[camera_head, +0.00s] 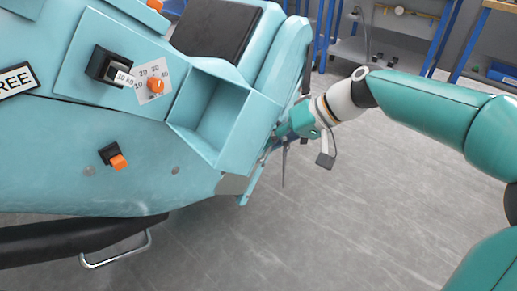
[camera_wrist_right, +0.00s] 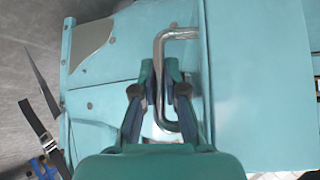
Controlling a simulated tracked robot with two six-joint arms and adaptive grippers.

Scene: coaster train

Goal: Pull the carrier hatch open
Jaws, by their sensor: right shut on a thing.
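The teal carrier (camera_head: 100,160) fills the left of the head view, with an open, empty box-like recess (camera_head: 215,105) near its right end. My right gripper (camera_head: 281,134) reaches the carrier's right end from the right; its fingertips are hard to see there. In the right wrist view my right gripper (camera_wrist_right: 161,78) is shut on a bent metal handle (camera_wrist_right: 178,34), with a finger on each side of its long bar. The handle stands at a teal panel (camera_wrist_right: 255,75) on the carrier. I cannot tell the hatch's exact outline or whether it is ajar. My left gripper is out of view.
The carrier has orange-tipped controls (camera_head: 118,162), a black seat pad (camera_head: 215,28) and a metal loop (camera_head: 118,252) low down. A dark strap (camera_wrist_right: 38,122) hangs beside it. Grey floor (camera_head: 330,235) is clear right of the carrier. Blue-framed shelving (camera_head: 440,40) stands behind.

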